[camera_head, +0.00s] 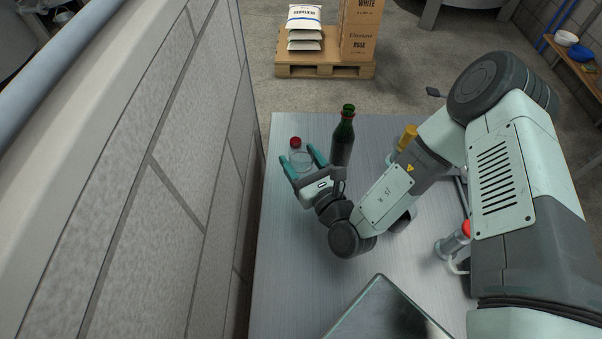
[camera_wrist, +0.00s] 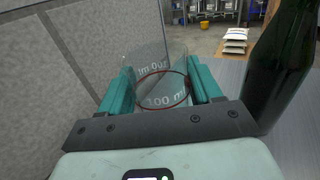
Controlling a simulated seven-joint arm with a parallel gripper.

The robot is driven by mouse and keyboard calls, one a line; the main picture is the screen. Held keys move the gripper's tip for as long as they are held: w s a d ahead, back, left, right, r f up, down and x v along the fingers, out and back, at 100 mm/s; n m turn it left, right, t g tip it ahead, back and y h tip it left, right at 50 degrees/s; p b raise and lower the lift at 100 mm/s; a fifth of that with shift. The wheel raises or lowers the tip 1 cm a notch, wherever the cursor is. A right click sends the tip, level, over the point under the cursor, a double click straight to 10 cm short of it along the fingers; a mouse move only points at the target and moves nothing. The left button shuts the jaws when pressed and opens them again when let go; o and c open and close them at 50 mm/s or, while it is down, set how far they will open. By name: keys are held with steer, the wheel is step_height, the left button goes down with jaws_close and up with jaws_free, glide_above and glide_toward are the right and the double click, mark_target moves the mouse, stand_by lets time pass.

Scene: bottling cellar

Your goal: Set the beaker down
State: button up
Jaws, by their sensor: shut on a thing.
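The beaker is clear glass with white volume markings. In the head view the beaker (camera_head: 301,159) is between the teal fingers of my gripper (camera_head: 302,161), at the far left of the metal table. In the wrist view the beaker (camera_wrist: 160,85) fills the space between the fingers (camera_wrist: 160,88), which are shut on its sides. A dark red ring shows at the liquid line or base inside it. I cannot tell whether its base touches the table.
A green bottle (camera_head: 343,137) stands close to the right of my gripper; it also shows in the wrist view (camera_wrist: 285,70). A block wall (camera_head: 205,110) runs along the left. The table (camera_head: 283,255) is clear at front left.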

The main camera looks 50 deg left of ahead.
mark_target(301, 173)
steer(key=shift+f, duration=2.35)
steer(key=shift+f, duration=0.15)
steer(key=o, duration=1.1)
steer(key=shift+c, duration=0.2)
